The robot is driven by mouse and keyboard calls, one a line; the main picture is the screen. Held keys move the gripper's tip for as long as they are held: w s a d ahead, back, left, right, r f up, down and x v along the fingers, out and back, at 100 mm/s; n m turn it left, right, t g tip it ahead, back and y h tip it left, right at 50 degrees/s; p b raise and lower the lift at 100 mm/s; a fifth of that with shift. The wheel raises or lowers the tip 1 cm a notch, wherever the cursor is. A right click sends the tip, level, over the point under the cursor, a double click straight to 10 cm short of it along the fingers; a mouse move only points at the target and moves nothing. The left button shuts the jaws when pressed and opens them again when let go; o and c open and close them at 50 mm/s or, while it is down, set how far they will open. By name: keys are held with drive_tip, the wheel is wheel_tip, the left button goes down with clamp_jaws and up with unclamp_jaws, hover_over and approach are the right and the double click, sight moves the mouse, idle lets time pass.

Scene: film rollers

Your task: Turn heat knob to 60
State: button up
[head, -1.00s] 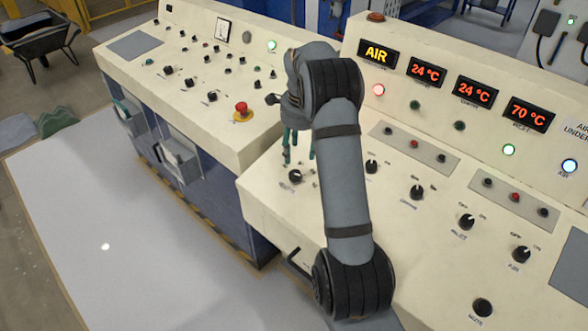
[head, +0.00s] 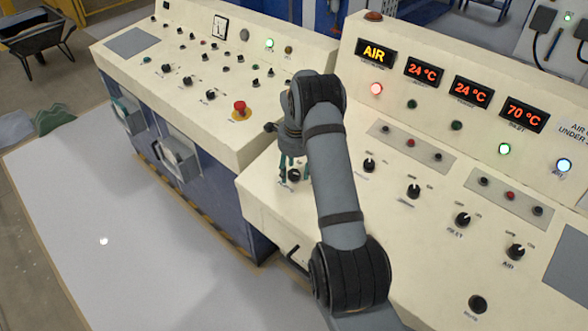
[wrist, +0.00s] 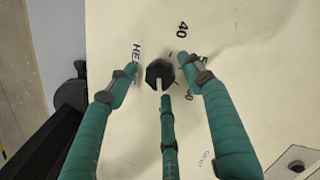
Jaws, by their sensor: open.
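The heat knob is a small black round knob with a pale slot; it sits on the cream console (head: 262,200) near its left end. It shows in the head view (head: 293,176) and the wrist view (wrist: 159,72). In the wrist view its slot points down the picture, a label starting "HE" lies to its left and a "40" mark above right. Other scale marks are partly hidden by a finger. My gripper (head: 294,166) is above the knob, its three green fingers spread open around it. In the wrist view the gripper (wrist: 157,72) shows gaps between fingertips and knob.
Several other black knobs line the console to the right, such as one (head: 369,165) nearby. Displays above read AIR, 24 °C, 24 °C and 70 °C (head: 525,115). A second console with a red emergency button (head: 240,107) stands to the left.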

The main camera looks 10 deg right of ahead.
drive_tip(key=shift+c, duration=0.7)
drive_tip(key=c, duration=1)
drive_tip(key=shift+n, duration=0.4)
drive_tip(key=n+b, duration=0.1)
drive_tip(key=n, duration=0.2)
drive_tip(key=shift+w+n+g, duration=0.15)
drive_tip(key=shift+n+g, duration=0.15)
drive_tip(key=shift+g, duration=0.1)
drive_tip(key=n, duration=0.5)
drive_tip(key=shift+w+a+r+g+h, duration=0.1)
drive_tip(key=shift+r+g+h, duration=0.05)
drive_tip(key=shift+g+h, duration=0.25)
drive_tip(key=shift+n, duration=0.3)
drive_tip(key=o, duration=1.1)
drive_tip(key=shift+c, duration=0.2)
